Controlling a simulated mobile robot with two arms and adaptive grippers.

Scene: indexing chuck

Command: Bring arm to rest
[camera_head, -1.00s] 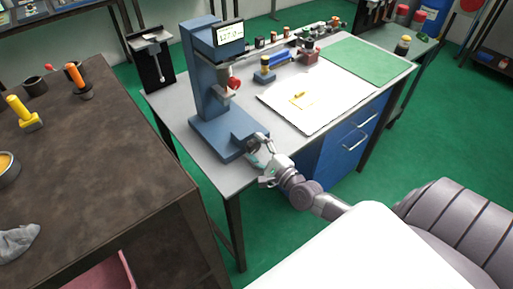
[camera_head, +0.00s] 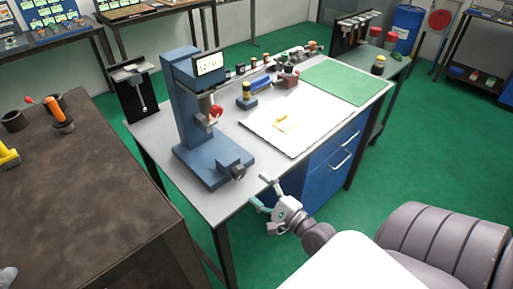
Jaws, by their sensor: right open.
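My right gripper (camera_head: 262,192) is open and empty. It hangs in front of the workbench's front edge, apart from the blue press-like machine (camera_head: 188,110) on the bench. The machine has a small display (camera_head: 209,64), a red-tipped part at its spindle and a dark round knob (camera_head: 238,172) on a block at its base. The gripper is to the right of and nearer than that knob, with a gap between them. My right arm comes in from the lower right. My left gripper is not in view.
The grey workbench (camera_head: 222,205) carries a white board (camera_head: 300,125) with a yellow item, a green mat (camera_head: 345,82) and several small parts along the back. Blue drawers (camera_head: 325,175) are under it. A dark table (camera_head: 80,190) stands at left. Green floor (camera_head: 420,160) is open at right.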

